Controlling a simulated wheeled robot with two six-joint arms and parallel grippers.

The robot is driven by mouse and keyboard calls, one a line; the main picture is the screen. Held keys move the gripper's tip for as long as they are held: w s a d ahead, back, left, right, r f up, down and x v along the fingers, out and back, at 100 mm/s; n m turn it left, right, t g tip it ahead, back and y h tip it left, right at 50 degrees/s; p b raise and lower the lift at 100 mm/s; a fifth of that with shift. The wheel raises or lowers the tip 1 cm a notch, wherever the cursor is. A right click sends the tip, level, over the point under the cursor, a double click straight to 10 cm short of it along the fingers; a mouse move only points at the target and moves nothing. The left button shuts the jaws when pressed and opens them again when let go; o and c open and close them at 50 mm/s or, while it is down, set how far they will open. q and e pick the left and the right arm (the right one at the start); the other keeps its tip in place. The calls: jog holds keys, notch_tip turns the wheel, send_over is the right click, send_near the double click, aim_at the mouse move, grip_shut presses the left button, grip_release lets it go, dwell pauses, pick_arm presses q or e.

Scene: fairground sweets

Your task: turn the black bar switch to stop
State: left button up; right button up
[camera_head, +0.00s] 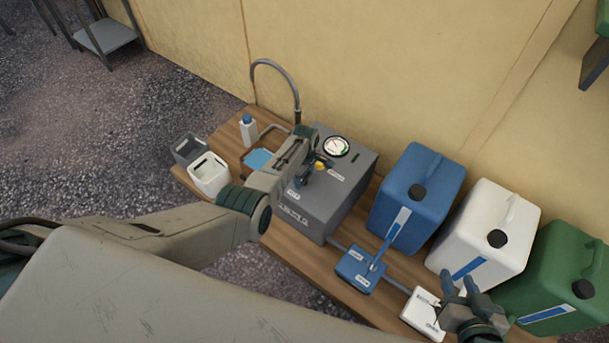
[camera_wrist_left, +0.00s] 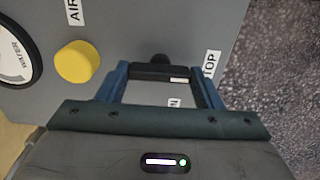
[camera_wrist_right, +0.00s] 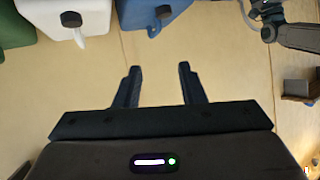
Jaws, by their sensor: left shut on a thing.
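The black bar switch (camera_wrist_left: 158,73) is on the face of a grey machine (camera_head: 333,205), between my left gripper's fingertips. My left gripper (camera_wrist_left: 162,78) is shut on it. In the left wrist view the bar lies nearly level, with a small white mark towards its right end. A label partly reading "TOP" (camera_wrist_left: 211,64) is just right of the bar, beside the right finger. Another label below the bar is partly hidden. In the head view my left gripper (camera_head: 306,172) hides the switch. My right gripper (camera_wrist_right: 160,84) is open and empty, and shows above the table's right part (camera_head: 463,292).
A yellow knob (camera_wrist_left: 77,61) and a dial (camera_head: 335,147) are close beside the switch. Blue (camera_head: 414,205), white (camera_head: 487,240) and green (camera_head: 560,275) jerrycans stand to the right. A blue box (camera_head: 355,275) and a white box (camera_head: 420,318) are in front. White and grey bins stand at left.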

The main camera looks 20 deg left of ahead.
pick_arm(q)
jog(key=o, duration=1)
jog(key=shift+r, duration=0.25)
notch_tip(320, 180, up, 2)
jog(key=shift+r+p, duration=0.25)
jog(key=shift+p, duration=0.6)
notch_tip(320, 180, up, 8)
jog(key=p, duration=0.2)
jog(key=shift+f+p, duration=0.1)
jog(key=shift+p, duration=0.3)
pick_arm(e)
jog(key=s+g, duration=0.1)
jog(key=g, duration=0.1)
jog(key=s+d+g, duration=0.1)
jog(key=s+g, duration=0.1)
jog(key=s+n+g+h, duration=0.1)
jog(key=s, duration=0.1)
jog(key=shift+d+f+g, duration=0.3)
jog(key=shift+d+g, duration=0.05)
jog(key=shift+g, duration=0.05)
